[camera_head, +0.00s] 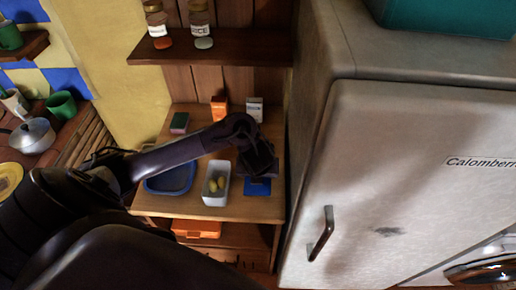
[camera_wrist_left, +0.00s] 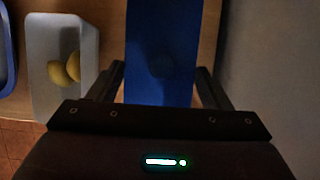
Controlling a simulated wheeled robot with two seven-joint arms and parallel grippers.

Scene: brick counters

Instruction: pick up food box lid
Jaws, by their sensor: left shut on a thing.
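The food box lid is a flat blue rectangle (camera_head: 257,188) at the right end of the wooden shelf top. My left gripper (camera_head: 260,172) is over it and hides its far part. In the left wrist view the blue lid (camera_wrist_left: 162,55) lies between my two fingers (camera_wrist_left: 160,90), and the gripper is shut on it. Whether the lid is lifted off the wood I cannot tell. A white food box (camera_head: 215,196) with yellow items (camera_head: 217,184) inside stands open just left of the lid. My right gripper is not in view.
A blue tray (camera_head: 168,188) is left of the white box. An orange box (camera_head: 219,108), a white carton (camera_head: 255,108) and a dark green-topped item (camera_head: 179,123) stand at the back. The fridge (camera_head: 400,170) rises close on the right. A shelf (camera_head: 210,48) hangs above.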

